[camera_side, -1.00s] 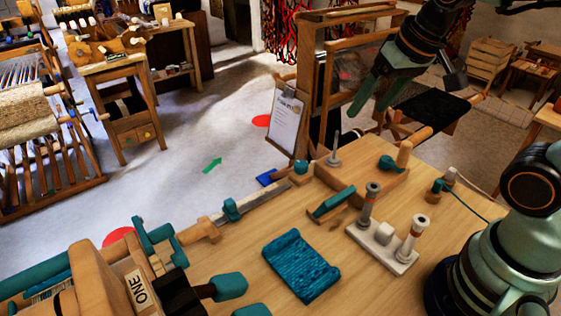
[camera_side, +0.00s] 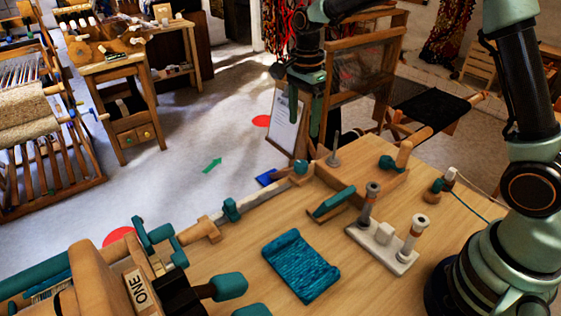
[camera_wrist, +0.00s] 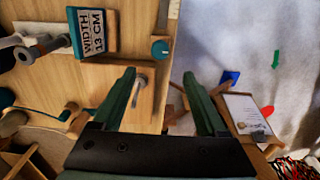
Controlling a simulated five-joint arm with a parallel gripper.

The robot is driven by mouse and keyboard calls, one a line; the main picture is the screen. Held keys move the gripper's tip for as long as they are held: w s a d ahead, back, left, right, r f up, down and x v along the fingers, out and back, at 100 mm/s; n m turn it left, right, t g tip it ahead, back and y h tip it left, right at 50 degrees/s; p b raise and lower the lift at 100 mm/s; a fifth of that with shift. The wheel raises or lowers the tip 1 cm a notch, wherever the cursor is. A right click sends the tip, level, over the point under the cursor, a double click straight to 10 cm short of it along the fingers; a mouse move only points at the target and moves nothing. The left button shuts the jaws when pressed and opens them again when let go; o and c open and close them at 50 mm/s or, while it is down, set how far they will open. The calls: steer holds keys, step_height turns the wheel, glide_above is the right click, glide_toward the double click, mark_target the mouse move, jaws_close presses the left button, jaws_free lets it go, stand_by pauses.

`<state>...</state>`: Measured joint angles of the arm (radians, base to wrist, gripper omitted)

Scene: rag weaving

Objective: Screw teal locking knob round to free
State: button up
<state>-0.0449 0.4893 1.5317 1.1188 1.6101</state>
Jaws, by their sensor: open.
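A small round teal knob (camera_side: 301,167) sits at the bench's far edge, by the end of the metal rule; in the wrist view a teal knob (camera_wrist: 160,48) shows ahead, between the lines of my fingers. Other teal knobs include one on the rule (camera_side: 231,209) and one by a wooden peg (camera_side: 387,162); I cannot tell for sure which is the locking one. My gripper (camera_side: 304,115) points down above and beyond the far edge of the bench. Its two green fingers (camera_wrist: 158,85) are apart and empty, touching no knob.
A metal spindle (camera_side: 335,150) stands upright on a wooden board near the knob. Pale posts on a base (camera_side: 383,245) and a teal woven piece (camera_side: 300,264) lie nearer. A clipboard (camera_side: 286,122) hangs beyond the bench.

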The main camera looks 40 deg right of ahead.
mark_target(301, 163)
step_height(301, 163, down, 12)
steer(key=shift+f, duration=0.1)
stand_by(0.5)
jaws_close()
